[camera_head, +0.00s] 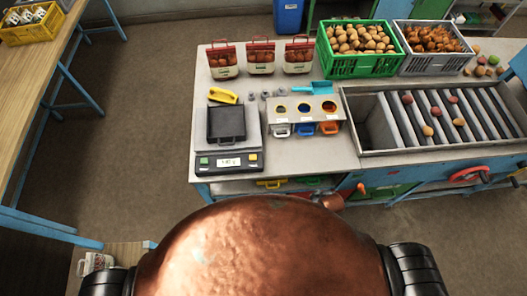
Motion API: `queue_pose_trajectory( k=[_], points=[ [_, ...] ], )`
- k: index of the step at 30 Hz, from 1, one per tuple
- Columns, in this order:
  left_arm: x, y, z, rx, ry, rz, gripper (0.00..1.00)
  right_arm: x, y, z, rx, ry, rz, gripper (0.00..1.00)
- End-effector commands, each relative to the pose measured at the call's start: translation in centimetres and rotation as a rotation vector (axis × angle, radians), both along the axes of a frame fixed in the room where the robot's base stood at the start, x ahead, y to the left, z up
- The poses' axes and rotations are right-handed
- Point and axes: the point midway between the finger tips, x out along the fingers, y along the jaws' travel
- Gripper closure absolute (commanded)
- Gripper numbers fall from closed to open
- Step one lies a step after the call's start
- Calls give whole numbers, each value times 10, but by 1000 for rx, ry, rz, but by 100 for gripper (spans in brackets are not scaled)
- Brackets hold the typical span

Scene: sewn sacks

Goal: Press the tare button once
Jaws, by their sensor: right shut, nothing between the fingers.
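The scale (245,141) stands at the left front of the workbench, with a black pan (227,122) on it. Its front panel carries a lit display (229,162), a green button (204,161) at the left and a yellow button (253,157) at the right. Labels are too small to read, so I cannot tell which is the tare button. My left gripper is not in view.
A bin block (306,112) with coloured cups stands right of the scale, then a slatted sorting tray (455,117). Three sacks (261,56), a green crate (357,62) and a grey crate (434,64) stand at the back.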

Motion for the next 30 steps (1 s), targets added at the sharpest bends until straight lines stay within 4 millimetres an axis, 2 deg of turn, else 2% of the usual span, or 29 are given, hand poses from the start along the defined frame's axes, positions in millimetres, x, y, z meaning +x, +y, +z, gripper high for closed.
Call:
queue_pose_trajectory(
  k=[1, 7, 14, 17, 22, 24, 27, 30],
  points=[
    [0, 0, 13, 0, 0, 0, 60, 7, 5, 34, -3, -18, 20, 100],
    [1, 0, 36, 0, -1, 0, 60, 23, 19, 122, -17, -68, 91, 100],
    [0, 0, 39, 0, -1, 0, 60, 83, 87, 164, -154, -218, 511, 100],
    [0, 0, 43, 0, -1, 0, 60, 109, 125, 191, -251, -307, 747, 100],
    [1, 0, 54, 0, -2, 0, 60, 144, 212, 250, -554, -523, 1317, 100],
    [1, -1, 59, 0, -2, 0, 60, 150, 248, 273, -746, -626, 1604, 100],
    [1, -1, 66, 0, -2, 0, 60, 150, 284, 294, -1052, -746, 1994, 100],
    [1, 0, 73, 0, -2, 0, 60, 146, 302, 303, -1379, -830, 2347, 100]
  ],
)
